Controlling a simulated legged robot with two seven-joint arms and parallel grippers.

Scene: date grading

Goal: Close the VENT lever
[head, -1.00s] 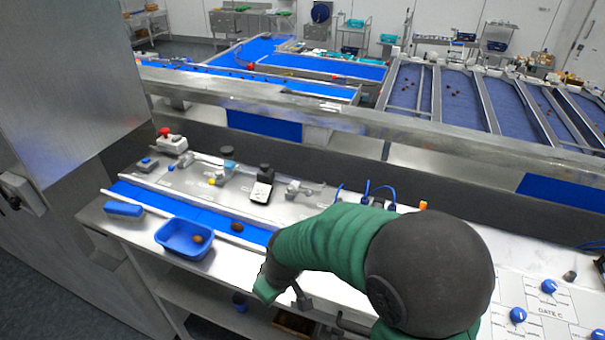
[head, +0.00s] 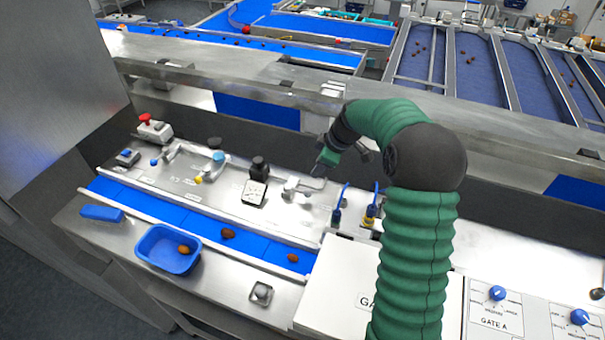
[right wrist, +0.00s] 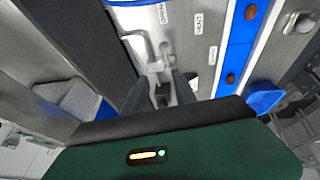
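A silver lever fitting (head: 300,186) stands on the steel bench, right of a small black-topped gauge. Its pale handle (right wrist: 138,45) also shows in the right wrist view, ahead of my fingers. Small sideways labels (right wrist: 197,22) lie beside it, too blurred for me to be sure which reads VENT. My right gripper (head: 318,170) reaches down from behind, close to the right end of the fitting. In the right wrist view its two dark fingers (right wrist: 160,92) are apart, with part of the fitting showing between them; contact cannot be told. My left gripper is out of view.
A blue belt (head: 188,212) carrying dates runs along the bench's front. A blue tray (head: 150,262) stands before it. Other small fittings, including a yellow-knobbed valve (head: 198,179), and a red-button box (head: 155,128) are left. Blue-cabled plugs (head: 337,215) stand close right. A metal rail (head: 240,78) crosses behind.

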